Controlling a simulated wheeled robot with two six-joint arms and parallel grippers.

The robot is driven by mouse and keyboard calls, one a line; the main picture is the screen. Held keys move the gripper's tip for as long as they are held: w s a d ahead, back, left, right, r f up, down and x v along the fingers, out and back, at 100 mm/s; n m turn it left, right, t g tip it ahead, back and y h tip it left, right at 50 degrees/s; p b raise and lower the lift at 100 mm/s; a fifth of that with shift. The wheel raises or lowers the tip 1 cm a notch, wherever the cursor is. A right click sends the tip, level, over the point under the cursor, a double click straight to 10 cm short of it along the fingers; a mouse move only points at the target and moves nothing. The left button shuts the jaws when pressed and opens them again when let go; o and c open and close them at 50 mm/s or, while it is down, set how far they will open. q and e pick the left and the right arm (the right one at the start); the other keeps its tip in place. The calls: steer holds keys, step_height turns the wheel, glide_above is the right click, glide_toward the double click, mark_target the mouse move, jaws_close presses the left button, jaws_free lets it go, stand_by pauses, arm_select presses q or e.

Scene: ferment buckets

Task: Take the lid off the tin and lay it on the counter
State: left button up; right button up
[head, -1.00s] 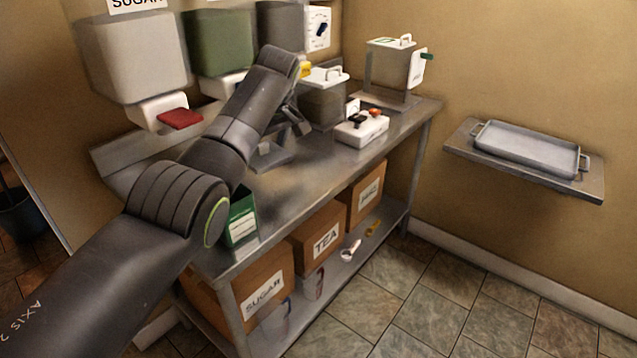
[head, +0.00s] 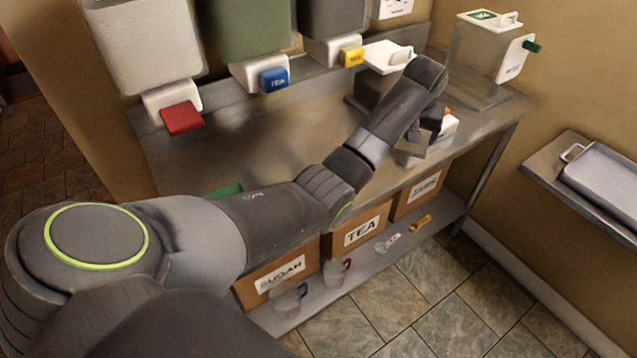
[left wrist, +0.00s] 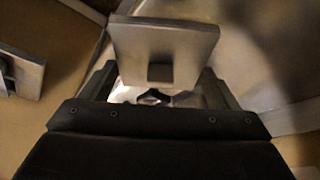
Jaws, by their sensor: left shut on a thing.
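My left gripper (head: 432,122) is at the right part of the counter, partly hidden behind its own wrist. It is shut on a flat grey square plate, which looks like the lid (head: 422,146). In the left wrist view the lid (left wrist: 165,40) spans the space in front of my fingers (left wrist: 160,92), with a small dark block at its near edge. My right gripper is not in view.
A white box (head: 445,130) stands close beside the gripper. A white-lidded container (head: 388,55) and a steel canister (head: 474,60) stand behind. Dispensers with red (head: 182,118), blue (head: 273,79) and yellow levers hang over the counter. The counter's middle is clear.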

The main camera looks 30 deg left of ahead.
arm_select(q)
steer(key=s+a+m+h+p, duration=0.1)
steer(key=s+a+m+p, duration=0.3)
steer(key=s+a, duration=0.45)
steer(key=s+a+m+h+p, duration=0.2)
steer(key=s+a+m+p, duration=0.3)
steer(key=s, duration=0.6)
steer(key=f, duration=0.3)
steer(key=f+n, duration=0.1)
steer(key=f, duration=0.2)
steer(key=f+n, duration=0.1)
steer(key=f, duration=0.2)
steer(key=shift+s+a+f, duration=0.15)
steer(key=shift+a, duration=0.15)
steer(key=shift+f, duration=0.3)
steer(key=shift+f, duration=0.15)
steer(key=o, duration=1)
steer(key=shift+c, duration=0.2)
steer(key=v, duration=1.2)
steer(key=shift+b, duration=0.3)
